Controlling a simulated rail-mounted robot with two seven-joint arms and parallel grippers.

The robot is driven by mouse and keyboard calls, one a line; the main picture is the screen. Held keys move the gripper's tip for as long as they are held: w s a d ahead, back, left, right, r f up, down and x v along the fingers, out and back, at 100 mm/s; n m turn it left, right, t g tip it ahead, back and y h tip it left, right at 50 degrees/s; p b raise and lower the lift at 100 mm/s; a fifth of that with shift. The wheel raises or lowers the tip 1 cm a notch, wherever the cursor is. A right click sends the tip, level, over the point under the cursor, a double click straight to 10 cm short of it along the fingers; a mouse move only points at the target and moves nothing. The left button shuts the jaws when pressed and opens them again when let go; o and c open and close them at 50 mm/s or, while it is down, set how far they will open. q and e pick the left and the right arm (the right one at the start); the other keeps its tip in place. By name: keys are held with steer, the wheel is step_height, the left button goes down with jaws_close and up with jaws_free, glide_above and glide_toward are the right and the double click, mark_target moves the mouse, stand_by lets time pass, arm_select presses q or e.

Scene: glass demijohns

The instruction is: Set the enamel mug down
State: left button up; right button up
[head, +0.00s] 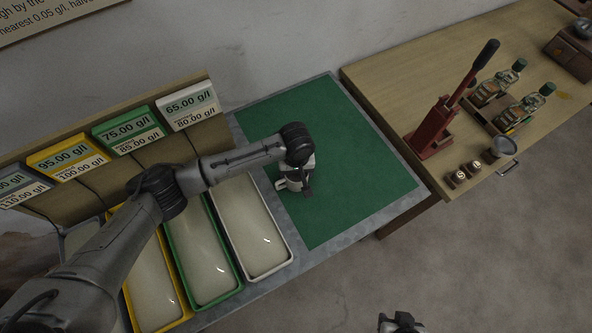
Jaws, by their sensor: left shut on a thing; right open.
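My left gripper (297,187) points down over the green mat (350,150), near its left side. It is shut on a small pale thing, which I take to be the enamel mug (283,184). The gripper and wrist hide most of it, and I cannot tell whether its base touches the mat. My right gripper (401,323) shows only in part at the bottom edge, over the floor, open and away from the table.
White (287,262), green (238,288) and yellow (183,316) trays stand left of the mat under labelled cards. The mat's right and far parts are clear. A wooden table at right holds a red lever press (432,135), bottles (525,105) and small stoppers.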

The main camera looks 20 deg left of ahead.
stand_by(0.3)
arm_select(q)
steer(key=o, duration=1)
steer(key=shift+f, duration=0.1)
steer(key=shift+c, duration=0.2)
step_height(320, 180, up, 12)
steer(key=p, duration=0.2)
steer(key=shift+f, duration=0.25)
steer(key=shift+d+r, duration=0.1)
steer(key=shift+r, duration=0.25)
steer(key=c, duration=0.3)
steer(key=shift+w, duration=0.1)
steer(key=c, duration=0.6)
